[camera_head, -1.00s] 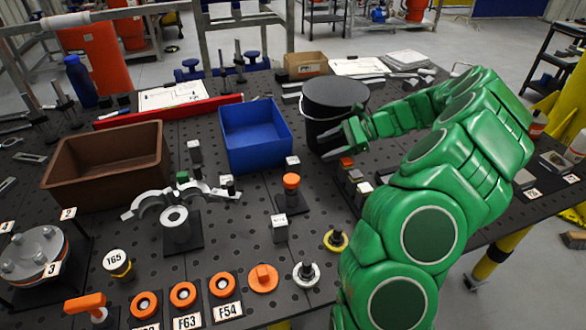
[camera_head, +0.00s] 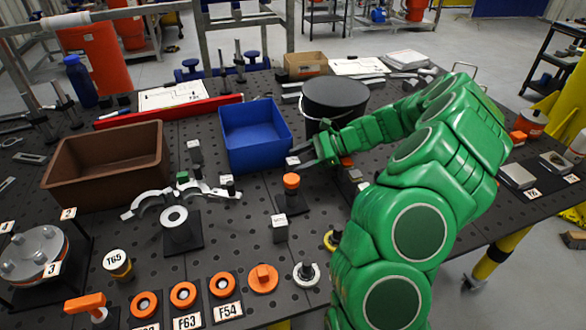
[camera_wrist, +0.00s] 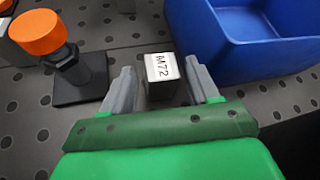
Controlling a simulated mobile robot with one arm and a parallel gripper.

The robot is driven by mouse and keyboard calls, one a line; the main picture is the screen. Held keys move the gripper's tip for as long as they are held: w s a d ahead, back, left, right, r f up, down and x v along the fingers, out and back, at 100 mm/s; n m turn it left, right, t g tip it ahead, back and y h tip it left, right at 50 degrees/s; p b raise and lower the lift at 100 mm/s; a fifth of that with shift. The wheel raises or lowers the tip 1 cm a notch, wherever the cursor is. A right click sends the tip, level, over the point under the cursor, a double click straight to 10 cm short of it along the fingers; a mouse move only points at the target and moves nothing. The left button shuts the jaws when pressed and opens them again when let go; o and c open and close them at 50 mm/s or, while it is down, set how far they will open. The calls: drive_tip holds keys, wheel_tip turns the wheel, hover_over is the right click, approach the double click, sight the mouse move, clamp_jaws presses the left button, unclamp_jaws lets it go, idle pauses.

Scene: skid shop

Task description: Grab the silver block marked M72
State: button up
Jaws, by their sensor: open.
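The silver block marked M72 (camera_wrist: 162,68) stands on the dark perforated table between my gripper's two fingers in the wrist view, its label facing up. In the head view the block (camera_head: 292,161) shows small, just in front of the blue bin's near right corner. My gripper (camera_wrist: 160,78) is open, with a grey finger on each side of the block and some gap visible. In the head view my gripper (camera_head: 304,158) reaches in from the right at the block. The block's lower part is partly hidden.
The blue bin (camera_wrist: 222,38) stands close beside the right finger. An orange-capped knob on a black base (camera_wrist: 80,88) stands left of the fingers. A black bucket (camera_head: 335,98) is behind my wrist. Another silver block (camera_head: 279,228) stands nearer the front.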

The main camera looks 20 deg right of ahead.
drive_tip(key=x, duration=0.2)
drive_tip(key=shift+a+f, duration=0.15)
drive_tip(key=shift+a, duration=0.15)
drive_tip(key=c, duration=1)
